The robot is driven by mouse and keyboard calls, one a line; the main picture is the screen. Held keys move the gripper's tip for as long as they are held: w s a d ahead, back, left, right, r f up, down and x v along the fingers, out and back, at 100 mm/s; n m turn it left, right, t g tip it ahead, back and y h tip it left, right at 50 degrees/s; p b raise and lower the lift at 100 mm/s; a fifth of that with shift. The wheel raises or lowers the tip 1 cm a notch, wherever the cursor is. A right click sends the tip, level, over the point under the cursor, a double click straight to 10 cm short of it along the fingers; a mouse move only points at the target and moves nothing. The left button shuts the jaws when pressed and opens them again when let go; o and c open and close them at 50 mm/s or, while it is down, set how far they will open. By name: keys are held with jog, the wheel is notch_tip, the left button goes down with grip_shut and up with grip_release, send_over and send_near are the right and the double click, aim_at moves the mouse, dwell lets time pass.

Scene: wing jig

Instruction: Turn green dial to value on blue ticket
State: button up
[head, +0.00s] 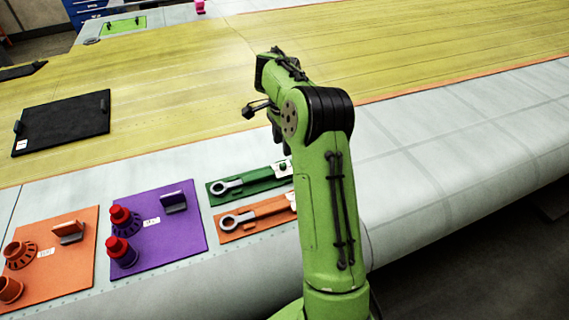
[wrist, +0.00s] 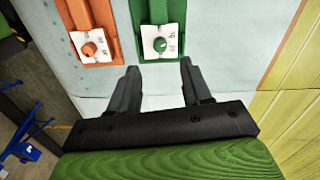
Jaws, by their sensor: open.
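In the wrist view a white plate with number marks sits on the end of the green panel (wrist: 148,12), and it carries a small round dial (wrist: 160,45). I cannot make out a blue ticket.
An orange panel with an orange dial (wrist: 89,48) lies left of the green one in the wrist view. In the head view a purple board (head: 185,237) with red knobs and an orange board (head: 75,272) lie further left. A black board (head: 62,122) lies behind.

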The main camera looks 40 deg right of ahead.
aim_at(283, 164)
notch_tip(283, 164, down, 8)
jog(key=shift+r, duration=0.1)
grip_shut()
